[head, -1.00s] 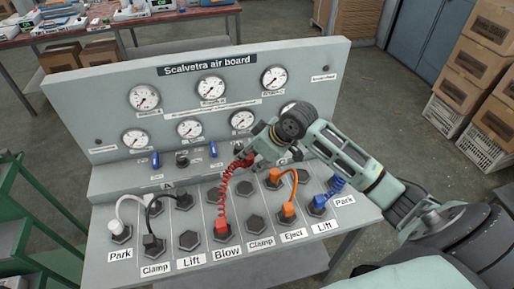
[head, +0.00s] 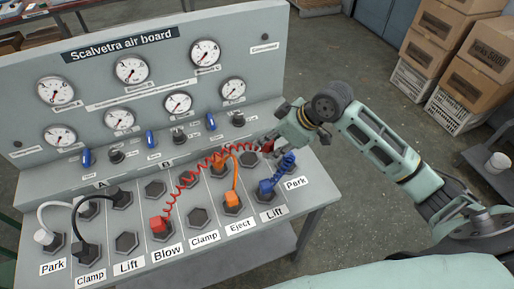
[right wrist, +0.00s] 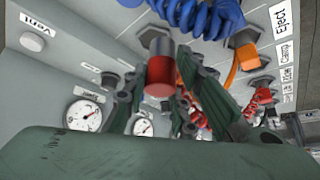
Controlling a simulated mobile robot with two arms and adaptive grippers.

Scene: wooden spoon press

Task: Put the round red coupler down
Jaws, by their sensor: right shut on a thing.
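The round red coupler (right wrist: 160,76) is between the fingers of my right gripper (right wrist: 165,92), which is shut on it. In the head view my right gripper (head: 268,146) is over the back right of the sloped panel, and the coupler (head: 267,146) shows partly there. A stretched red coiled hose (head: 195,172) runs from the gripper to the red front plug (head: 158,226) above the Blow label. In the wrist view a metallic piece lies in line with the coupler; I cannot tell whether they are joined. My left gripper is not in view.
The air board (head: 100,38) rises behind the panel with gauges and blue levers. A blue coiled hose (head: 283,168) is close beside the gripper. An orange hose (head: 235,172), black hose (head: 80,210) and white hose (head: 52,205) join other ports. Several hexagonal ports are empty.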

